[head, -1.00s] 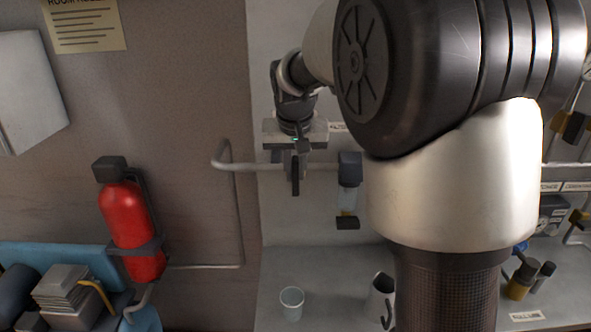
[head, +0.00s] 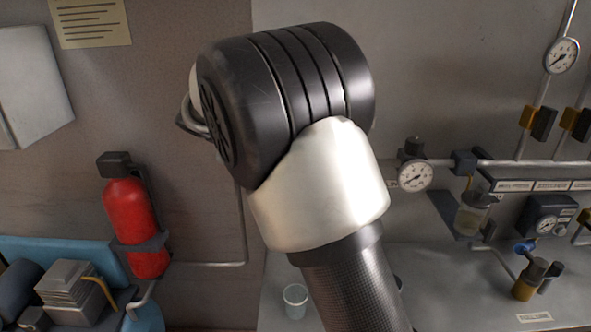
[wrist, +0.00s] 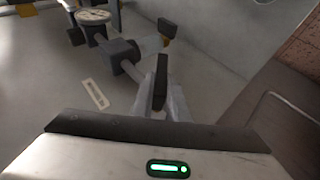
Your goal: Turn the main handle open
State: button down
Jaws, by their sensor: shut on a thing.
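The main handle (wrist: 160,84) is a dark, flat lever, seen in the wrist view at the end of a short grey pipe on the wall panel. My gripper (wrist: 166,104) is shut on it, with the pale fingers on either side of the lever. In the head view my own arm covers the gripper, the handle and most of its pipe. I cannot tell there how far the handle is turned.
The head view shows a pressure gauge (head: 414,176) right of my arm, a red extinguisher (head: 131,222) at left and a cup (head: 295,301) on the bench.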

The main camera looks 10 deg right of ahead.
jog(key=h, duration=0.1)
jog(key=h+b, duration=0.1)
jog(key=h, duration=0.1)
jog(key=f+n+h, duration=0.1)
jog(key=shift+w+a+b, duration=0.1)
jog(key=shift+a+b, duration=0.2)
jog(key=shift+a, duration=0.05)
jog(key=h, duration=0.2)
jog(key=n+h+b, duration=0.1)
jog(key=h, duration=0.1)
jog(key=shift+f+n+b, duration=0.3)
jog(key=shift+f, duration=0.05)
jog(key=shift+h, duration=0.3)
jog(key=c, duration=1.7)
grip_release()
jog(key=shift+a, duration=0.1)
jog(key=s+a, duration=0.1)
jog(key=a, duration=0.4)
jog(key=s+a, duration=0.1)
jog(key=a, duration=0.5)
jog(key=s+a+b, duration=0.1)
jog(key=a, duration=0.5)
jog(key=shift+s+f, duration=0.15)
jog(key=shift+s, duration=0.1)
jog(key=shift+d, duration=0.1)
